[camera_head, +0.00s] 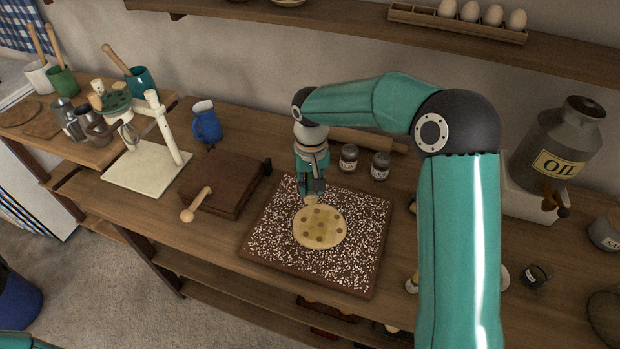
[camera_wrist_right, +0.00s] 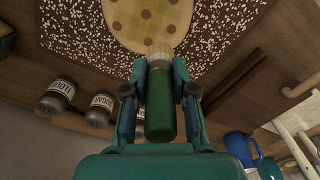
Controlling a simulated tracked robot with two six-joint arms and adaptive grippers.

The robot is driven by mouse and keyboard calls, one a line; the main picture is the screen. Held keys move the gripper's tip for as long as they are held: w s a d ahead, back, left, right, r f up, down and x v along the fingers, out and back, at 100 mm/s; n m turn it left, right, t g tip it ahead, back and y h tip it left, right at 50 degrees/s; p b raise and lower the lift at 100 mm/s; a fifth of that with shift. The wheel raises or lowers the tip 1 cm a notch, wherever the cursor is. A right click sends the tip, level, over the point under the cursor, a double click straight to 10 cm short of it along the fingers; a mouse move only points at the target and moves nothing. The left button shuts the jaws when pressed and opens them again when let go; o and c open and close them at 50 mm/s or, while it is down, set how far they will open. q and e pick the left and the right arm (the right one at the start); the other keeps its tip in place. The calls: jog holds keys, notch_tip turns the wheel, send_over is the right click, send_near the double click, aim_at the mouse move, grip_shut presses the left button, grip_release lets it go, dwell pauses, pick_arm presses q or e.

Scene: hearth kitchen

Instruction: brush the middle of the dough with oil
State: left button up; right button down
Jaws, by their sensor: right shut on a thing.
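The dough (camera_head: 319,238) is a pale round with several brown spots, lying flat on a dark board speckled with white (camera_head: 290,263). It also shows at the top of the wrist view (camera_wrist_right: 150,18). My right gripper (camera_head: 312,187) is shut on a brush with a green handle (camera_wrist_right: 160,105) and pale bristles (camera_wrist_right: 159,53). The brush head is at the far edge of the dough in the head view; I cannot tell if it touches. The oil can (camera_head: 558,147), grey and labelled OIL, stands at the right. My left gripper is not in view.
A dark wooden box (camera_head: 228,183) and a blue jug (camera_head: 206,122) stand to the left. A shelf with eggs (camera_head: 470,12) is above.

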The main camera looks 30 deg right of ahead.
jog(key=s+b, duration=0.1)
jog(key=s, duration=0.7)
jog(key=shift+s+d+f+b, duration=0.1)
jog(key=shift+d+f+b, duration=0.05)
jog(key=shift+f+b, duration=1)
jog(key=shift+s+d+f+b, duration=0.1)
jog(key=shift+f+b, duration=0.6)
jog(key=shift+f, duration=0.8)
jog(key=shift+f+b, duration=0.9)
jog(key=shift+f, duration=0.1)
